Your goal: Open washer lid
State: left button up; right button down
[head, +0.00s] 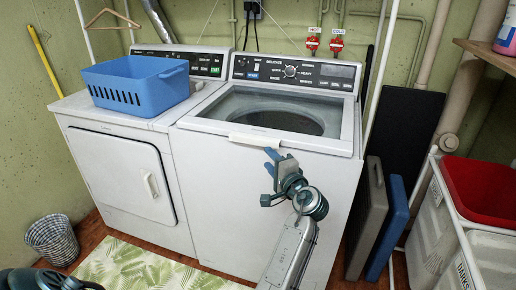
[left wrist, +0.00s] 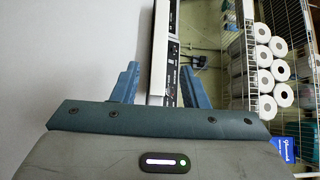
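The white washer (head: 270,200) stands in the middle of the head view. Its lid (head: 340,146) looks lowered, with a dark window through which the round drum shows. A pale handle (head: 262,140) sits at the lid's front edge. My left gripper (head: 271,162) is just in front of and below that edge, to the right of the handle's middle. In the left wrist view its two blue fingers (left wrist: 158,84) stand wide apart with nothing held. A pale flat surface and a white edge lie beyond them. Contact with the lid cannot be told. My right gripper is not in view.
A dryer (head: 130,175) stands to the left, with a blue basket (head: 137,84) on top. A grey panel (head: 368,215) and a blue panel (head: 393,225) lean at the right, near a red-lidded hamper (head: 480,190). Paper rolls (left wrist: 264,80) fill a wire shelf in the left wrist view.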

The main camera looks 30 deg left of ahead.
aim_at(254, 143)
pick_arm(q)
jog(key=p+x, duration=0.1)
jog(key=x, duration=0.9)
jog(key=shift+w+p, duration=0.15)
jog(key=shift+p, duration=0.25)
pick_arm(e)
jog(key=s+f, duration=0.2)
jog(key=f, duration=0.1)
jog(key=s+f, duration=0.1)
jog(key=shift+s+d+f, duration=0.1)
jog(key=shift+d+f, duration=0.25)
pick_arm(q)
jog(key=shift+c, duration=0.4)
grip_shut()
